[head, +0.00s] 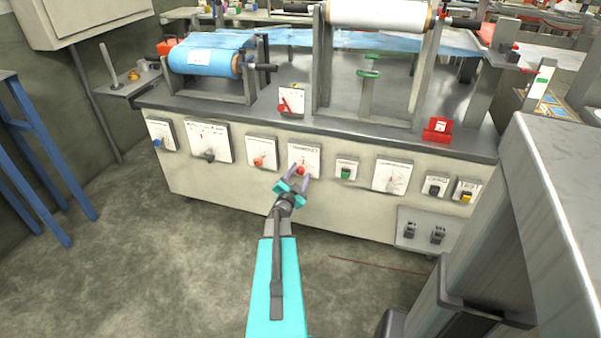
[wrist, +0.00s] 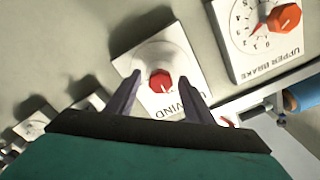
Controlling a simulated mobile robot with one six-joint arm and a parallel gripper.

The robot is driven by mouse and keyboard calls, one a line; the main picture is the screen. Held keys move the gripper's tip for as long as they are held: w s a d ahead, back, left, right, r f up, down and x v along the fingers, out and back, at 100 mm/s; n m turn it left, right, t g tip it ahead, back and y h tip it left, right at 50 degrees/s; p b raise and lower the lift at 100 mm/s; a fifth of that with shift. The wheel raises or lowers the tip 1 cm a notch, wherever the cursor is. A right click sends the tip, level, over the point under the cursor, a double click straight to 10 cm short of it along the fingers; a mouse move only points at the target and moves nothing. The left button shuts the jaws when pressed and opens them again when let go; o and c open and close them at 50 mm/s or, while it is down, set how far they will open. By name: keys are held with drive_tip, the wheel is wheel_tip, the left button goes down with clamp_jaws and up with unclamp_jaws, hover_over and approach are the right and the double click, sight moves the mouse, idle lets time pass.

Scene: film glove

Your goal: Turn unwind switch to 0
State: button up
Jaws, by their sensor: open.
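The unwind switch is a white plate with a round red knob (wrist: 160,79). Its printed label, ending in "WIND", is partly hidden by a finger in the wrist view. In the head view the red knob (head: 300,170) is on the front of the machine cabinet. My gripper (wrist: 161,83) is open, with one finger on each side of the knob. Visible gaps remain between the fingers and the knob in the wrist view. In the head view my gripper (head: 296,178) is right at the plate. I cannot tell which mark the knob points to.
A plate labelled "UPPER BRAKE" (wrist: 262,35) with an orange-red knob is close beside it in the wrist view. In the head view a green button plate (head: 346,170) is to the right. A grey metal structure (head: 540,180) stands at the right.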

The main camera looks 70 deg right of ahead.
drive_tip(key=a, duration=1.2)
drive_tip(key=shift+s, duration=0.35)
